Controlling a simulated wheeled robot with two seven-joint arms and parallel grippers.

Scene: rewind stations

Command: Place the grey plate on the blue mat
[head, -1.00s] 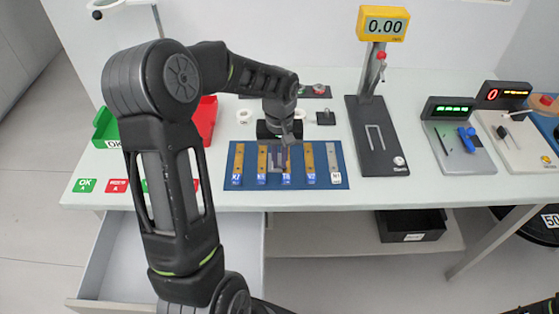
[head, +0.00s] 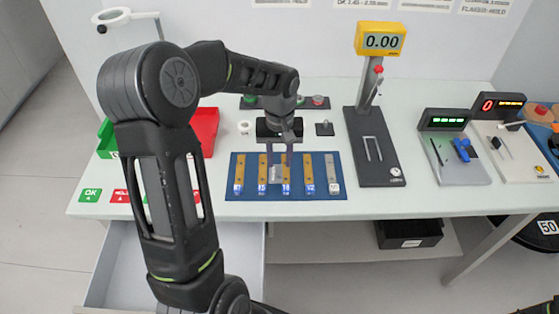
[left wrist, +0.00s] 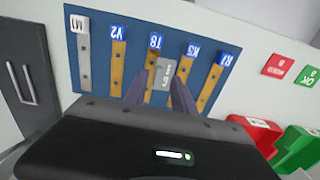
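The blue mat (head: 331,160) lies flat on the table, with yellow strips and one grey strip on it, each with a label at its end. My left gripper (head: 278,162) is just above the plate, pointing down. In the left wrist view its two fingers stand apart, one on each side of the plate, and seem not to grip it. My right gripper is not in view.
A scale with a yellow display (head: 381,40) stands right of the mat. Green (head: 106,139) and red (head: 206,128) bins are at the left. Devices with lit displays (head: 444,119) stand at the right. A small dark block (head: 324,129) sits behind the mat.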

